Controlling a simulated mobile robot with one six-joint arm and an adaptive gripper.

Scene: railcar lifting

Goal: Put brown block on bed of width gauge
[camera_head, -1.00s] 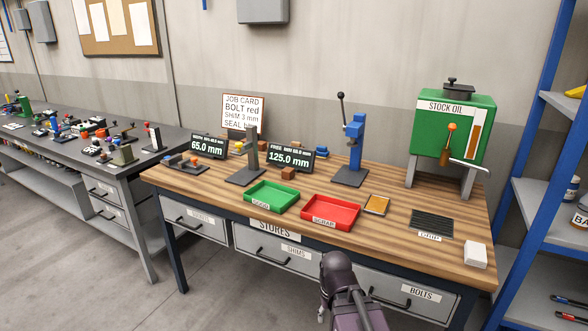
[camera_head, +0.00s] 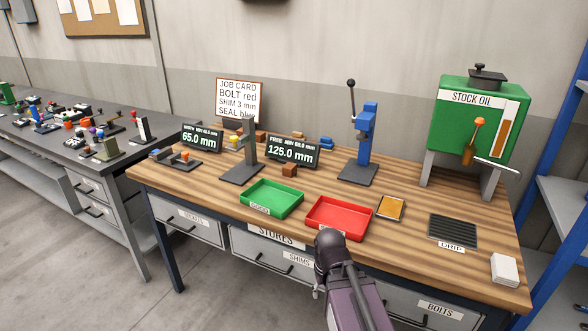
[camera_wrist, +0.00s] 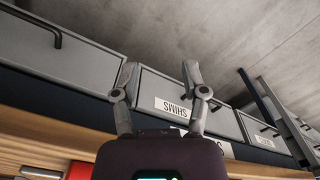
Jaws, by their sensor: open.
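A small brown block (camera_head: 289,170) sits on the wooden bench in front of the 125.0 mm display. Another brownish block (camera_head: 261,136) is partly hidden behind the displays. The width gauge (camera_head: 172,157) appears to be the low dark device at the bench's left end, in front of the 65.0 mm display (camera_head: 201,138); its bed is too small to make out clearly. My gripper (camera_wrist: 161,75) is open and empty in the wrist view, in front of the shims drawer (camera_wrist: 185,100). It is well away from the brown block.
A green tray (camera_head: 272,211) and a red tray (camera_head: 370,218) lie near the bench's front edge. A grey stand (camera_head: 246,150) and a blue press (camera_head: 365,135) rise behind them. A green oil tank (camera_head: 480,125) stands at right. Bare wood lies between the trays and press.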

